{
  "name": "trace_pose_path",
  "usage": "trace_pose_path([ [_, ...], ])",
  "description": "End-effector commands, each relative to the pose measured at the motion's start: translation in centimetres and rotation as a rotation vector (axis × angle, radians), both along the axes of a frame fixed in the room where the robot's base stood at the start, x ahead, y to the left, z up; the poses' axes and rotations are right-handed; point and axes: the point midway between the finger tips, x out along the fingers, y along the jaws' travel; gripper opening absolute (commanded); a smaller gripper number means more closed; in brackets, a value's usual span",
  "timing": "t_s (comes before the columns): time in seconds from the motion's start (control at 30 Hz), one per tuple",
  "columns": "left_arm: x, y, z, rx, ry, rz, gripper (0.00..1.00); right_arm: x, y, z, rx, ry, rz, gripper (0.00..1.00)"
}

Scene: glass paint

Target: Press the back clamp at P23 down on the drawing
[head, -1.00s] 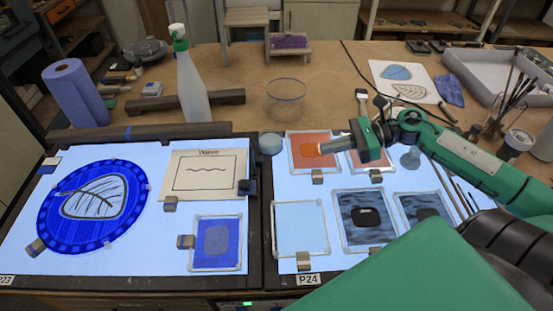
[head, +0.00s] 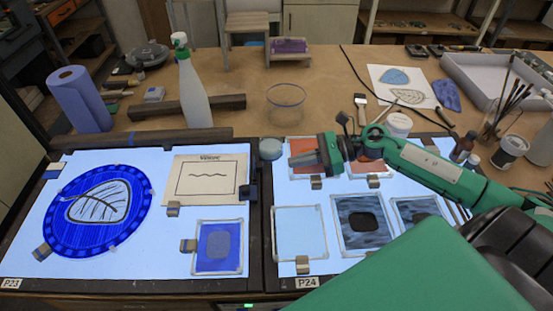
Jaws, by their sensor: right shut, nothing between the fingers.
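The left light table P23 (head: 120,272) glows blue-white. On it lies a cream drawing (head: 222,168) with a wavy line in a frame. A dark clamp (head: 250,191) stands at the drawing's right edge, by the table's right border; I cannot tell whether it is raised or down. A brown-grey clamp (head: 173,208) sits at the drawing's front left corner. My right gripper (head: 291,160) is shut and empty, above the back left of table P24, right of the drawing and the dark clamp, its tips pointing left. My left gripper is not in view.
A round blue leaf panel (head: 135,228) and a small blue panel (head: 232,266) lie on P23. A small round tin (head: 270,148) stands close behind my right gripper. A spray bottle (head: 192,95) stands behind P23. Several framed panes, including a pale one (head: 300,230), lie on P24.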

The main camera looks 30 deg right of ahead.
Motion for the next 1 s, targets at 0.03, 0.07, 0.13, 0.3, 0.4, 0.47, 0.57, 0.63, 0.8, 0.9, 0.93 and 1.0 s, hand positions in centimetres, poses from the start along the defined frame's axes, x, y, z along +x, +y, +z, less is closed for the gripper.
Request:
trace_pose_path([
  [0.03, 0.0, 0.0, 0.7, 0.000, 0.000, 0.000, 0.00, 0.4, 0.7, 0.2, 0.004, 0.000, -0.001, 0.00],
  [0.07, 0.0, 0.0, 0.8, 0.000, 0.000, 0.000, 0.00, 0.6, 1.1, 0.0, 0.004, -0.001, -0.001, 0.00],
  [0.13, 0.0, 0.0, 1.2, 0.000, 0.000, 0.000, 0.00, 1.0, 2.0, -0.3, 0.004, -0.002, 0.000, 0.00],
  [0.3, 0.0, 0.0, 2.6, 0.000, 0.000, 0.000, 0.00, 1.9, 3.9, -0.2, 0.003, 0.000, 0.000, 0.00],
  [0.4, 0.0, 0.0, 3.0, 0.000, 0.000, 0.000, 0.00, 2.3, 4.7, -0.3, 0.002, 0.000, -0.001, 0.00],
  [0.47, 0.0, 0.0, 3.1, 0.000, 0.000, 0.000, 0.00, 2.4, 5.0, -0.4, 0.002, 0.000, -0.001, 0.00],
  [0.57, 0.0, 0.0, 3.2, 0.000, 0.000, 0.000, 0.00, 2.5, 5.3, -0.5, 0.001, 0.000, 0.000, 0.00],
  [0.63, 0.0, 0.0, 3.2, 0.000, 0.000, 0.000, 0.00, 2.6, 5.3, -0.6, 0.000, 0.000, 0.000, 0.00],
  [0.8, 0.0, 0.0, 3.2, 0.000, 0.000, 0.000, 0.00, 2.5, 5.3, -0.6, 0.000, 0.000, 0.000, 0.00],
  [0.9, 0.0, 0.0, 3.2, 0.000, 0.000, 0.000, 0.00, 2.6, 5.3, -0.6, 0.000, 0.000, 0.000, 0.00],
  [0.93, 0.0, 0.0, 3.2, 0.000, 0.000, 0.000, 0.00, 2.6, 5.3, -0.6, -0.001, 0.000, 0.000, 0.00],
  [1.0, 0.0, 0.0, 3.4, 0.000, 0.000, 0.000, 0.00, 2.6, 5.3, -0.5, -0.006, 0.003, 0.000, 0.00],
])
